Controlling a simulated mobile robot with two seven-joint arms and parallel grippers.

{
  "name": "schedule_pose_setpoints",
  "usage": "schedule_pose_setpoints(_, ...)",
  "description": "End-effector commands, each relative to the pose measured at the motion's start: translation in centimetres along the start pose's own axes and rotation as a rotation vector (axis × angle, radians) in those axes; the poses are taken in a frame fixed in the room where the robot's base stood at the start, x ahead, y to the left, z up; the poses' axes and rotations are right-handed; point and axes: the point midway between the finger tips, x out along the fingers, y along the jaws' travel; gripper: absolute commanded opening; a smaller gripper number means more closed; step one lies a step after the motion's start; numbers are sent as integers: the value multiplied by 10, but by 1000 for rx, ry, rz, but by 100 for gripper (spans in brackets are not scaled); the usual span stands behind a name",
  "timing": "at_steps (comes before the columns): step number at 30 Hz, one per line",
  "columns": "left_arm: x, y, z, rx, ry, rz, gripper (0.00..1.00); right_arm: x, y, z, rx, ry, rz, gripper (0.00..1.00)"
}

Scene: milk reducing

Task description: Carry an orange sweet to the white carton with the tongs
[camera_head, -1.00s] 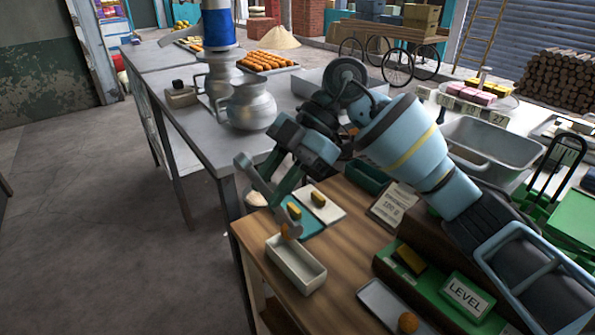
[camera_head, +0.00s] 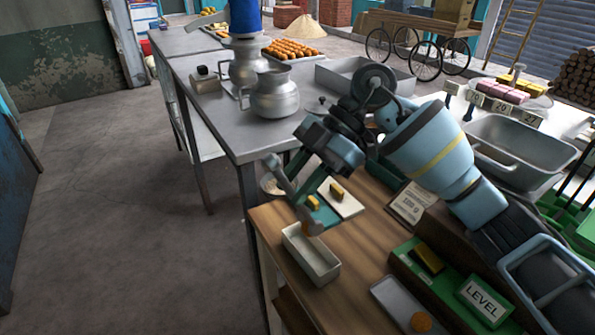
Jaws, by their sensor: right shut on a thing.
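An orange sweet (camera_head: 313,229) shows just below the gripper, at the far end of the white carton (camera_head: 322,271). The carton is an open, oblong box on the table edge. I cannot tell whether the sweet touches it. Another orange sweet (camera_head: 420,322) lies in a grey tray (camera_head: 395,297). My left gripper is not in view.
Yellow blocks lie on a white card (camera_head: 350,207) and a teal piece (camera_head: 322,214) behind the carton. A green stand with a LEVEL sign (camera_head: 482,299) is at the right. Metal jugs (camera_head: 275,98) stand on the steel table (camera_head: 215,112). Floor at left is clear.

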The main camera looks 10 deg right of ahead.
Motion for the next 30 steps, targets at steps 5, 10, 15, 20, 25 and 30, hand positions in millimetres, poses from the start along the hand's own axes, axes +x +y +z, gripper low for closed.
schedule_pose_setpoints(5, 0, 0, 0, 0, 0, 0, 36, 13, -2, 13, 0, 2, -1, 11)
schedule_pose_setpoints(10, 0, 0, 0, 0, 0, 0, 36, 25, -3, 26, 1, 2, -1, 11)
schedule_pose_setpoints(15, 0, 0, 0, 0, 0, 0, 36, 36, -4, 36, 1, 2, -1, 11)
schedule_pose_setpoints(20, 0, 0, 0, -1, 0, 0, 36, 42, -5, 43, -1, 1, 0, 11)
schedule_pose_setpoints(25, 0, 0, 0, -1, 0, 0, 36, 45, -5, 46, -1, 1, 0, 11)
schedule_pose_setpoints(30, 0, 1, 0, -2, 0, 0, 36, 45, -5, 46, -1, 1, 1, 11)
